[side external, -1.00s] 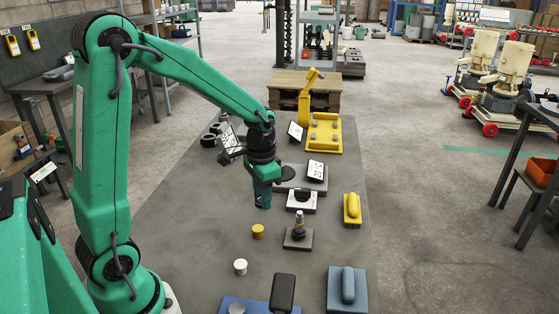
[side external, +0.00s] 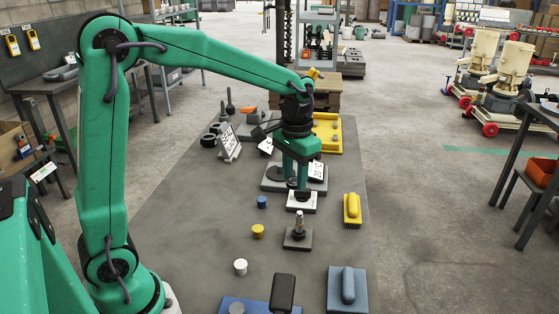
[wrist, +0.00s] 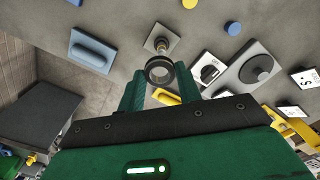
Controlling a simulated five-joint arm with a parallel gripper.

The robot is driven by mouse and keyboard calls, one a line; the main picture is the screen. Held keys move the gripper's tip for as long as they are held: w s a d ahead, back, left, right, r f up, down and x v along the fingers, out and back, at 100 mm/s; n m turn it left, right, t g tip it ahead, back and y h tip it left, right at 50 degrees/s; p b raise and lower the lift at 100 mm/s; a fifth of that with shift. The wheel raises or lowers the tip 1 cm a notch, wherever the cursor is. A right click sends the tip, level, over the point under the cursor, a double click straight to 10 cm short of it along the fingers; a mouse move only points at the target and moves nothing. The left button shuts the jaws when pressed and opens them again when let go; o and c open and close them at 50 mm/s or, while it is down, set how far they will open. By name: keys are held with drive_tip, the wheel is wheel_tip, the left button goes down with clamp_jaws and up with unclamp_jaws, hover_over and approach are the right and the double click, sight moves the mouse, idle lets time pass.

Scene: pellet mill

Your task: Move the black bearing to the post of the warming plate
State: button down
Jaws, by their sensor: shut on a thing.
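The black bearing, a thick ring, is between the fingers of my gripper in the wrist view (wrist: 160,82). In the side view the bearing (side external: 291,183) shows dark at the fingertips. My gripper (side external: 293,181) is shut on it and points down above the table, in front of a grey plate (side external: 270,187). The wrist view shows that grey plate (wrist: 237,82) with a round dark disc, right of the fingers. I take it for the warming plate; its post is not clear. A white unit with a dark dial (side external: 302,207) stands close by the gripper.
A dark square base with an upright metal post (side external: 299,233) stands nearer the camera. Blue (side external: 262,202), yellow (side external: 258,232) and white (side external: 240,267) cylinders stand left of it. Tilted signs (side external: 229,144) stand left of my arm.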

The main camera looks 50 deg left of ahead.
drive_tip(key=shift+w+a, duration=0.35)
drive_tip(key=shift+w, duration=0.15)
drive_tip(key=w+a+n, duration=0.2)
drive_tip(key=w+a, duration=0.2)
drive_tip(key=a, duration=0.4)
drive_tip(key=w+a+f+n, duration=0.1)
drive_tip(key=w+a+n, duration=0.1)
drive_tip(key=w+a, duration=0.3)
drive_tip(key=w+a+f+n, duration=0.1)
drive_tip(key=w+a+n, duration=0.2)
drive_tip(key=a, duration=0.9)
drive_tip(key=shift+w, duration=1)
drive_tip(key=shift+f, duration=0.15)
drive_tip(key=shift+f, duration=3.3)
drive_tip(key=shift+f, duration=0.8)
drive_tip(key=shift+f, duration=0.35)
drive_tip(key=shift+f, duration=0.25)
